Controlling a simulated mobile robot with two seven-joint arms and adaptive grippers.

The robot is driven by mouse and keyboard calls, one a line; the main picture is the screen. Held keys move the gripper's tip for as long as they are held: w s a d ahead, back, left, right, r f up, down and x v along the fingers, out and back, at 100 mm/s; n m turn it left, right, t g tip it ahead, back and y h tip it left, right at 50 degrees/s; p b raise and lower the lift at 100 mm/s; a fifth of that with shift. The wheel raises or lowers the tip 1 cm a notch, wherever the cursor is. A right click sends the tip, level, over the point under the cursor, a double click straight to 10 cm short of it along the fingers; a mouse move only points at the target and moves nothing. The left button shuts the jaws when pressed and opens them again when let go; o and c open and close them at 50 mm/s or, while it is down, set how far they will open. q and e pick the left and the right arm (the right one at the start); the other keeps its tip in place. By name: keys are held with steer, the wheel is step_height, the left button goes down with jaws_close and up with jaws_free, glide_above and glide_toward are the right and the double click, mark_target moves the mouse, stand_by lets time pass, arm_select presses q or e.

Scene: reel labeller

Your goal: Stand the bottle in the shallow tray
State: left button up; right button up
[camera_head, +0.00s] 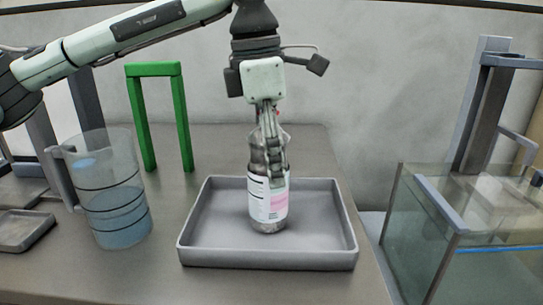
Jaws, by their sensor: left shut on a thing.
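The bottle (266,205), clear with a white and pink label, is upright over the middle of the shallow grey tray (268,257). Its base appears at the tray floor, but I cannot tell whether it touches. My left gripper (269,150) comes down from above and is shut on the bottle's upper part. The fingers hide some of the bottle's neck and shoulder. My right gripper is not in view.
A clear measuring jug (118,205) with bluish liquid stands left of the tray. A green arch (143,117) stands behind. A small grey dish (22,230) lies at the far left. A glass tank (455,245) stands at the right, beyond the table edge.

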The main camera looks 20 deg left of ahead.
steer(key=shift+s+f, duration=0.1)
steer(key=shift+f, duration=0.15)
arm_select(q)
steer(key=shift+f, duration=0.1)
steer(key=o, duration=0.9)
step_height(320, 180, up, 2)
steer(key=shift+r, duration=0.2)
steer(key=r, duration=0.6)
steer(key=a+r, duration=0.1)
steer(key=r, duration=0.2)
steer(key=shift+s+r, duration=0.1)
steer(key=shift+s, duration=0.2)
steer(key=shift+a+r, duration=0.15)
steer(key=shift+r, duration=0.2)
